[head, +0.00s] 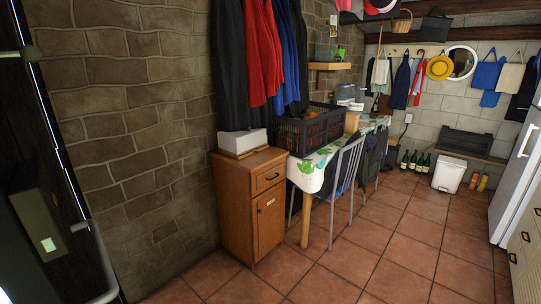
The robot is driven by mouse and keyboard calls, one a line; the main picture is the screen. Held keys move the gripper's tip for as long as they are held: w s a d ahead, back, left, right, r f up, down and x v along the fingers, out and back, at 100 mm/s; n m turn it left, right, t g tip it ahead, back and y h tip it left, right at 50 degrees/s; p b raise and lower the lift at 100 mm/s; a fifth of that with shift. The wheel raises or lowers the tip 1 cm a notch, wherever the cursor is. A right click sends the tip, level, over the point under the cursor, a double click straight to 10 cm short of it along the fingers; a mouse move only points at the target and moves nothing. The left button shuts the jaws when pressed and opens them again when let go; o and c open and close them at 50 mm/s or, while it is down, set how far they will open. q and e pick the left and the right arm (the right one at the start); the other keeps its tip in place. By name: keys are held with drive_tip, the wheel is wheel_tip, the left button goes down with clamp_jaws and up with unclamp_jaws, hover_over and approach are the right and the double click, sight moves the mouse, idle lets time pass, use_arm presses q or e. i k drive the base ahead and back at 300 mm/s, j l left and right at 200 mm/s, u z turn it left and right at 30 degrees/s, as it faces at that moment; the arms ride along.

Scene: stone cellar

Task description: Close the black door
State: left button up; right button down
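The black door (22,130) fills the far left of the head view, cut off by the picture's edge. A thin bright line runs down along its right side, beside the stone wall. A dark box with a small pale plate (48,244) is on its lower part, and a curved grey bar (100,262) shows beside it. I cannot tell how far the door stands open. Neither of my grippers can be made out in this view.
A brick wall (140,120) stands right of the door. A wooden cabinet (250,205) stands against it, with a table (310,178), a dark crate (308,130) and a metal chair (345,180) beyond. A white fridge (520,170) is at right. The tiled floor (390,245) between is clear.

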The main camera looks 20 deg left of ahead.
sight(79, 272)
drive_tip(key=i+u, duration=0.15)
drive_tip(key=u, duration=0.3)
drive_tip(key=i+u, duration=0.2)
drive_tip(key=u, duration=0.2)
drive_tip(key=i+u, duration=0.15)
drive_tip(key=u, duration=0.3)
drive_tip(key=i+l+u, duration=0.1)
drive_tip(key=u, duration=0.3)
drive_tip(key=i+l+u, duration=0.2)
drive_tip(key=u, duration=0.25)
drive_tip(key=i+l+u, duration=0.1)
drive_tip(key=u, duration=0.3)
